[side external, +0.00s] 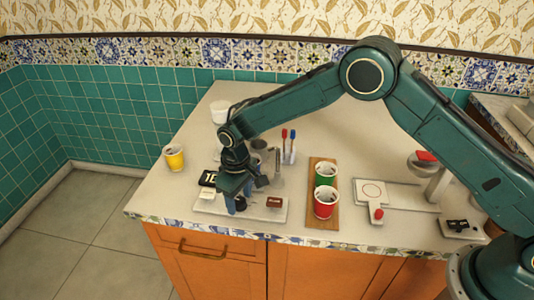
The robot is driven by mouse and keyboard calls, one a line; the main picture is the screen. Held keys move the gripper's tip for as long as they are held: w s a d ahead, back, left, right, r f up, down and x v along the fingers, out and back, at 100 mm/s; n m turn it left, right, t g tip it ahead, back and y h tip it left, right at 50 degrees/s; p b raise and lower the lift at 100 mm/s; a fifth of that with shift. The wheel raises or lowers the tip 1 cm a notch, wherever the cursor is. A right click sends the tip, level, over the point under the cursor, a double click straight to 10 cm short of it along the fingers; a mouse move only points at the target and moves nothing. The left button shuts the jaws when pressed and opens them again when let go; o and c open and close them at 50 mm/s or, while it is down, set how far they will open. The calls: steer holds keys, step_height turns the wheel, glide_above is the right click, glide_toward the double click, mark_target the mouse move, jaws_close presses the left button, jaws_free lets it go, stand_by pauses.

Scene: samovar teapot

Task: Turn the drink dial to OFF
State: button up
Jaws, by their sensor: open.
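The dial panel is a pale flat plate (262,213) at the counter's front left. A dark round knob (240,204), apparently the drink dial, shows on the plate under my gripper. Its setting is too small to read. My gripper (235,205) points down over the knob with its jaws open. Its fingertips are close to the knob; I cannot tell whether they touch it. A black sign with white letters (208,178) stands behind the plate's left end, partly cut off by my gripper. A small dark red block (274,202) sits on the plate's right part.
A green cup (325,174) and a red cup (325,203) stand on a wooden board to the right. A yellow cup (174,157) stands at left. Red and blue-topped sticks (289,147) stand behind. A pale device with a red knob (377,213) lies farther right.

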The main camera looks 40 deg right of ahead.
mark_target(240, 200)
step_height(240, 200, up, 14)
steer(key=shift+f, duration=0.15)
stand_by(0.5)
stand_by(0.3)
